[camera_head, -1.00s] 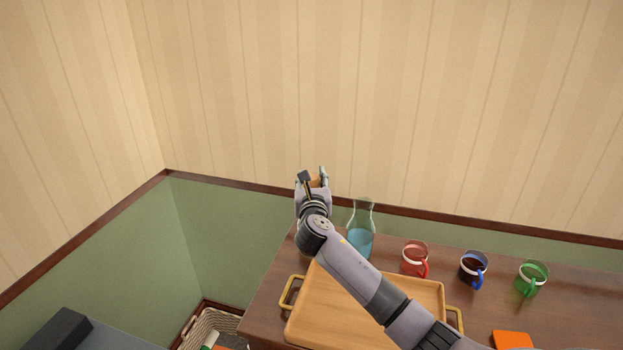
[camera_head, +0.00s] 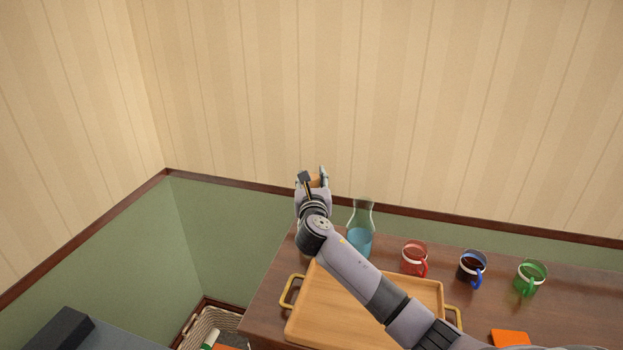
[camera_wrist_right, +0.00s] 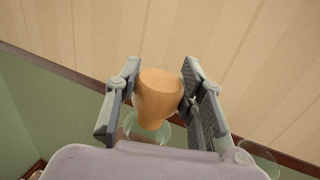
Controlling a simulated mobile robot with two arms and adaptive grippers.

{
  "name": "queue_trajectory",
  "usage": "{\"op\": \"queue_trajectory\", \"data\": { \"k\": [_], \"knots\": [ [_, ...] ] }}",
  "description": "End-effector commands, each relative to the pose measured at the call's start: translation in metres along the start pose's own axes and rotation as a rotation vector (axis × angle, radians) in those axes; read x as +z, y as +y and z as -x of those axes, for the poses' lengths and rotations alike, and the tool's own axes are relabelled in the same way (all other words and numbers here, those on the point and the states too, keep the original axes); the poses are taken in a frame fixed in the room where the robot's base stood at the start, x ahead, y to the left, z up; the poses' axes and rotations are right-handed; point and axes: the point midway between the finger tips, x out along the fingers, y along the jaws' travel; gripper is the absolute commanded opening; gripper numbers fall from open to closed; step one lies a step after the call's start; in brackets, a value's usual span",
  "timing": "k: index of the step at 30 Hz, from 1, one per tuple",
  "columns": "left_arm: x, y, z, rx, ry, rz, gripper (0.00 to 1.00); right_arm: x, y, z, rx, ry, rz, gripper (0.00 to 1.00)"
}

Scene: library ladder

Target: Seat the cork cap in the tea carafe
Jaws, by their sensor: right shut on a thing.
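My right gripper (camera_head: 314,179) is shut on the tan cork cap (camera_wrist_right: 158,97), which tapers downward between its fingers in the right wrist view. The cork also shows as a small tan patch in the head view (camera_head: 315,183). Directly beneath the cork in the wrist view is a round clear glass mouth (camera_wrist_right: 148,130); whether the cork touches it, I cannot tell. That vessel's body is mostly hidden behind my right arm in the head view. To its right stands a clear glass carafe (camera_head: 361,238) with blue liquid and an open top. My left gripper is out of view.
A wooden tray (camera_head: 320,325) with brass handles lies below my right arm on the brown tabletop (camera_head: 570,318). Red (camera_head: 414,258), blue-handled (camera_head: 472,267) and green (camera_head: 531,278) mugs stand to the right. An orange square (camera_head: 512,339) lies in front; a wall is behind.

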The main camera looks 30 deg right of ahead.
Motion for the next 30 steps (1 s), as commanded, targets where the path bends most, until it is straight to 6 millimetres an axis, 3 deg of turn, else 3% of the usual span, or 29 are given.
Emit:
{"op": "queue_trajectory", "data": {
  "k": [30],
  "knots": [
    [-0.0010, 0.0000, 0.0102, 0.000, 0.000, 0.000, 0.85, 0.0010, -0.0002, 0.0000, 0.000, 0.000, 0.001, 0.16]
  ]
}}
